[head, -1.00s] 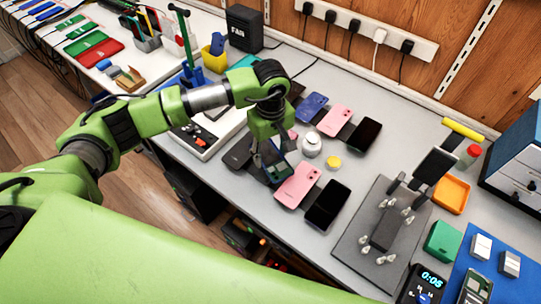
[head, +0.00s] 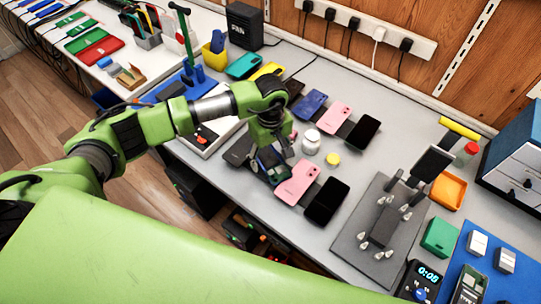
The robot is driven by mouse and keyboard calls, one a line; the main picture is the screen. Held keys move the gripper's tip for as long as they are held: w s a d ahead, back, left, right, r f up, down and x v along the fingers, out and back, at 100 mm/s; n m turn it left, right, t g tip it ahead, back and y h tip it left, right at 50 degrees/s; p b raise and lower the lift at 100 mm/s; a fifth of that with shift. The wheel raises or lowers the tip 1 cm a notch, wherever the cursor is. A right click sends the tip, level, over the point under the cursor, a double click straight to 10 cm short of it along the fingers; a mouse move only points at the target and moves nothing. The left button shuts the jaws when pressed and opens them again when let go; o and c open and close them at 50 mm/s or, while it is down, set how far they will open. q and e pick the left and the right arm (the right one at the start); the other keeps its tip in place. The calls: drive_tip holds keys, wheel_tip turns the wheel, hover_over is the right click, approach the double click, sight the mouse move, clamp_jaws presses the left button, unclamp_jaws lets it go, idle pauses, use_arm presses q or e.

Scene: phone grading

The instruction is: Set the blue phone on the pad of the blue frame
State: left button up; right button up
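A blue phone (head: 312,104) lies flat in the back row of phones, between a dark phone and a pink one. A second, dark bluish phone (head: 273,168) lies in the front row under my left gripper (head: 274,159). The gripper points down, its fingers close around this phone; whether they grip it is too small to tell. My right gripper is out of view.
A pink phone (head: 297,184) and a black phone (head: 326,202) lie right of the gripper. A white jar (head: 311,143) and yellow lid (head: 333,160) stand between the rows. A grey fixture plate (head: 349,237) with clamps and an orange tray (head: 448,191) are further right.

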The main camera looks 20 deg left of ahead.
sight(271, 161)
use_arm(q)
drive_tip(key=shift+r, duration=0.1)
drive_tip(key=shift+r, duration=0.2)
wheel_tip(271, 161, up, 12)
drive_tip(key=b, duration=0.3)
drive_tip(key=shift+f, duration=0.15)
